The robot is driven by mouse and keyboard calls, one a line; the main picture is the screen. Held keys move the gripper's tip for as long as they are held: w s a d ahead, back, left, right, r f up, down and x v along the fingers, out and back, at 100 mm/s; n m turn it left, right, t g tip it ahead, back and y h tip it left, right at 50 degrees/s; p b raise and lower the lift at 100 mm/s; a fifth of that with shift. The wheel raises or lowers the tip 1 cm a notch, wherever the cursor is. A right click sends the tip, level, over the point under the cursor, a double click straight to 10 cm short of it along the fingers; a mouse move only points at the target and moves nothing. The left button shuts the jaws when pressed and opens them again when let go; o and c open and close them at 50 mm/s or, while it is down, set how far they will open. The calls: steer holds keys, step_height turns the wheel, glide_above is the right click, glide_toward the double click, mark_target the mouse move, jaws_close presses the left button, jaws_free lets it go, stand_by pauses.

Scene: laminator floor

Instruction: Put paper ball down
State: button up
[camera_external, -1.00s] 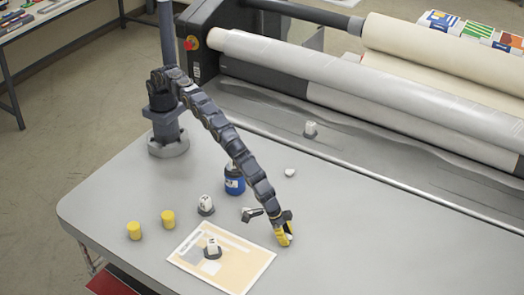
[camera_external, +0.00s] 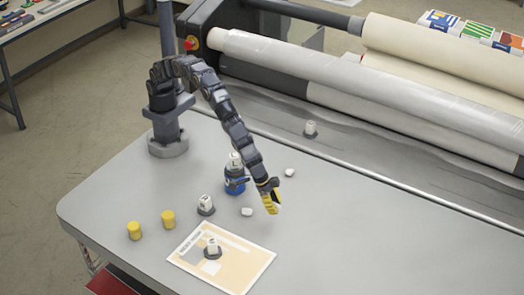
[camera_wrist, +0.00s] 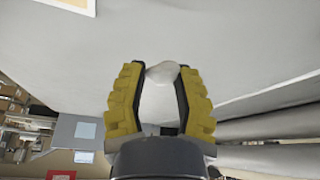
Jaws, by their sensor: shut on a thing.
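My gripper (camera_external: 271,202) has yellow fingers and hangs above the grey table, right of the blue container. In the wrist view, my gripper (camera_wrist: 161,85) is shut on a white paper ball (camera_wrist: 162,72), which shows at the fingertips with bare grey table beyond. In the external view the fingers mostly hide the held ball. Two other small white lumps that look like paper balls lie on the table: one (camera_external: 247,211) left of my gripper and one (camera_external: 290,172) behind it.
A blue container (camera_external: 235,186) with a white piece at its top stands left of my gripper. A printed sheet (camera_external: 250,262) bears a dark-based white object (camera_external: 212,248); another (camera_external: 206,204) stands behind it. Yellow cylinders (camera_external: 134,230) stand at left. Laminator rollers (camera_external: 350,85) border the back. The right front is clear.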

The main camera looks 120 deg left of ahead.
steer(key=s+a+r, duration=0.2)
steer(key=s+r, duration=0.1)
steer(key=s, duration=0.5)
steer(key=shift+a+r, duration=0.15)
steer(key=shift+r, duration=0.15)
steer(key=a+f+n+g+y, duration=0.15)
steer(key=a+n, duration=0.25)
steer(key=a, duration=1.1)
steer(key=n+g+y, duration=0.2)
steer(key=n+g, duration=0.2)
steer(key=n, duration=1)
glide_above(265, 114)
steer(key=d, duration=0.1)
step_height(265, 114, down, 3)
steer(key=shift+h, duration=0.25)
steer(key=f, duration=0.4)
steer(key=shift+w+f, duration=0.15)
steer(key=shift+w, duration=0.05)
steer(key=shift+w+f, duration=0.1)
steer(key=shift+f, duration=1.85)
steer(key=shift+f, duration=0.15)
